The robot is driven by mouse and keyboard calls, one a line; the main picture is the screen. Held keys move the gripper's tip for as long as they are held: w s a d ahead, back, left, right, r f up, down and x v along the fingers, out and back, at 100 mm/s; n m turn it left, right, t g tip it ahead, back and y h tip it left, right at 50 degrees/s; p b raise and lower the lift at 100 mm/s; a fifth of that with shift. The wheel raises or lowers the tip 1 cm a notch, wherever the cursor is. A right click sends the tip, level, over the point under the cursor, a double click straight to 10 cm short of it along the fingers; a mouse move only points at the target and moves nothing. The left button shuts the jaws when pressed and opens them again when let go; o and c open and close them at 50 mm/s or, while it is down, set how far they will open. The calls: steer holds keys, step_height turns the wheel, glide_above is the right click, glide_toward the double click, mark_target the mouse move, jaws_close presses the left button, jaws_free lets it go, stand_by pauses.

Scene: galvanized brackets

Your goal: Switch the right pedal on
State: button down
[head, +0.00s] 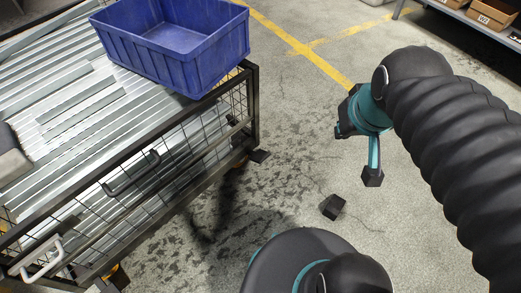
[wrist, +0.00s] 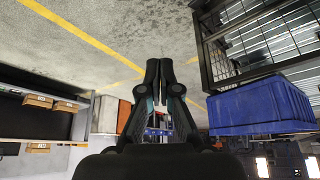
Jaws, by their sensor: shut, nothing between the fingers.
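A wire-mesh cart (head: 255,100) stands at the left of the head view. At its right corner, low by an orange caster (head: 238,166), a small dark pedal (head: 260,156) sticks out over the floor. Another dark pedal (head: 120,276) shows by the cart's near corner. The pictures are too small to tell how either pedal is tilted. My gripper (wrist: 159,66) is shut and empty in the wrist view, with floor behind it. In the head view my arm hangs right of the cart, apart from the pedals.
A blue bin (head: 165,45) stands on metal strips on the cart; the wrist view shows it too (wrist: 260,108). A small dark block (head: 332,206) shows against the floor. Shelving with cardboard boxes (head: 492,14) is at the far right.

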steer(key=w+a+f+n+g, duration=0.1)
steer(key=w+a+f+n, duration=0.15)
steer(key=w, duration=0.75)
steer(key=n+g+b, duration=0.2)
steer(key=n+g, duration=0.2)
steer(key=n, duration=0.2)
glide_above(260, 155)
step_height(260, 155, down, 28)
steer(key=r, duration=0.1)
steer(key=shift+w+a+f+y, duration=0.2)
steer(key=shift+w+a+y, duration=0.1)
steer(key=shift+w+a, duration=0.05)
steer(key=shift+f, duration=0.1)
steer(key=f, duration=0.9)
steer(key=shift+w+a, duration=0.2)
steer(key=shift+a, duration=0.05)
steer(key=f, duration=0.2)
steer(key=d+f, duration=0.1)
steer(key=shift+s+f+b, duration=0.1)
steer(key=shift+s+b, duration=0.2)
steer(key=shift+s, duration=0.1)
steer(key=shift+s+d+f, duration=0.2)
steer(key=shift+f, duration=0.35)
steer(key=shift+f, duration=0.15)
